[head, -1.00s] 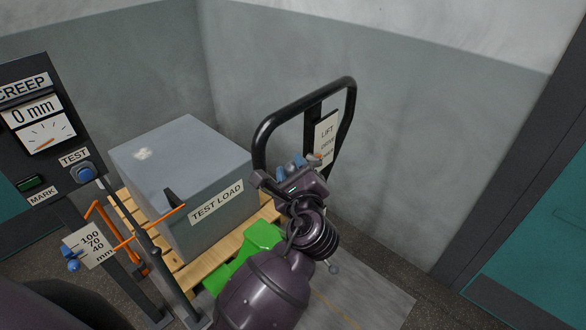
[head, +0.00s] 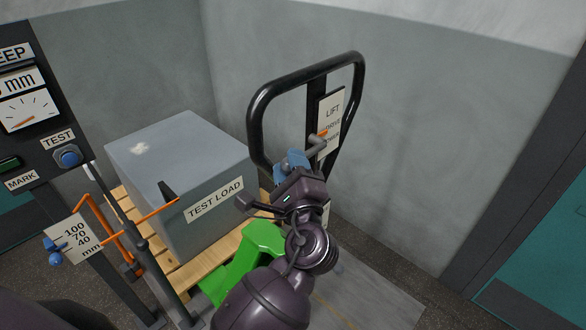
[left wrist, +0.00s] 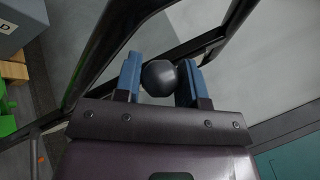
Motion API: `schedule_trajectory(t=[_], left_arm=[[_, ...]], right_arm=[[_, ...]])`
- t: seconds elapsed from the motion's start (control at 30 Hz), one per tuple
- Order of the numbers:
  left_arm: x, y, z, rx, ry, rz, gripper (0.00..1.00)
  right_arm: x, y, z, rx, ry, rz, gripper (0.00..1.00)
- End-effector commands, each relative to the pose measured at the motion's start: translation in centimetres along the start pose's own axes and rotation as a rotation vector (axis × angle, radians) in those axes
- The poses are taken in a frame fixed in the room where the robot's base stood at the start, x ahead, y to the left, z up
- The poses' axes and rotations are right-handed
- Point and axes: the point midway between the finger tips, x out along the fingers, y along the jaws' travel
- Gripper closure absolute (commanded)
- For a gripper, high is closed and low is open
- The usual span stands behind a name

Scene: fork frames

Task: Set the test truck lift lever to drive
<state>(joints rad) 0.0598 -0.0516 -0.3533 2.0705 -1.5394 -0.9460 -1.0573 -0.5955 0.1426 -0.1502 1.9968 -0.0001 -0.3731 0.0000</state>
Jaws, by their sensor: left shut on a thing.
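The pallet truck's lift lever (head: 317,147) sits on the handle column, beside a white label (head: 331,115) reading LIFT at the top with DRIVE below it. An orange pointer (head: 322,132) at the lever lies near the DRIVE line; the exact line is hard to tell. My left gripper (head: 292,160) is at the lever's end, inside the handle loop. In the left wrist view its blue fingers (left wrist: 160,80) are shut on the lever's round black knob (left wrist: 159,77), one on each side. My right gripper is not in view.
The black handle loop (head: 257,120) surrounds the lever closely. A grey TEST LOAD box (head: 180,150) stands on a wooden pallet (head: 258,240) at left. The green truck body (head: 262,238) is below. A gauge panel (head: 28,110) stands at far left. Bare wall is behind.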

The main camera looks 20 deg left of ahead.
Motion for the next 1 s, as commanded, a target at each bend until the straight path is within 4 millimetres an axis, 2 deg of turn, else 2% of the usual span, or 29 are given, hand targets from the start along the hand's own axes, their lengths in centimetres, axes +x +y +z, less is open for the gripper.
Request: schedule_trajectory(t=[0.03,0.1,0.5,0.53,0.67,0.7,1.0], left_arm=[[-0.13,0.61,-0.41,-0.007,-0.004,-0.001,1.0],[-0.14,0.64,-0.43,-0.02,-0.011,-0.008,1.0],[-0.12,0.44,-0.28,-0.032,-0.019,-0.015,1.0],[-0.12,0.45,-0.28,-0.032,-0.019,-0.015,0.61],[-0.13,0.44,-0.28,-0.033,-0.019,-0.015,0.41],[-0.12,0.44,-0.28,-0.033,-0.019,-0.015,0.38],[-0.11,0.47,-0.28,-0.033,-0.019,-0.014,0.38]], right_arm=[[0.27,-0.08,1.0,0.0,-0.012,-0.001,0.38],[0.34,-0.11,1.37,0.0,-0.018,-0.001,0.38],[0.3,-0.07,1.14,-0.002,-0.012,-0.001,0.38],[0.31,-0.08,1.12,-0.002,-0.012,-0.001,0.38],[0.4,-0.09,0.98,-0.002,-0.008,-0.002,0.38],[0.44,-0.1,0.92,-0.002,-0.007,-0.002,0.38],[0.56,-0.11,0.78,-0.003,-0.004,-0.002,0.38]])
